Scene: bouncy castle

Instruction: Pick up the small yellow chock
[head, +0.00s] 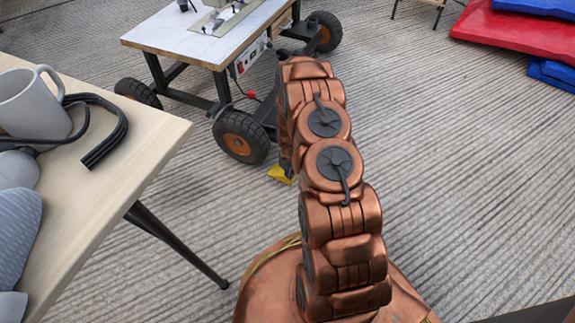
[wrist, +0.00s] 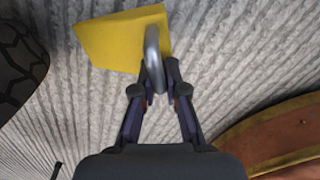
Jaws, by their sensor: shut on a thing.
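The small yellow chock (wrist: 112,40) is a wedge-like block with a grey metal loop handle (wrist: 152,45) at its right end. My gripper (wrist: 160,78) is shut on the handle, with the fingers close around the loop. In the head view, part of the yellow chock (head: 281,174) shows beside my copper arm, near a cart wheel. My arm hides the rest of it and my gripper there. I cannot tell whether the chock touches the floor.
A cart (head: 195,50) on black wheels stands behind the chock, its near wheel (head: 241,137) closest. A wooden table (head: 130,135) with a mug (head: 33,103) and a black cable is at left. Red and blue mats (head: 510,28) lie far right. The grey floor at right is clear.

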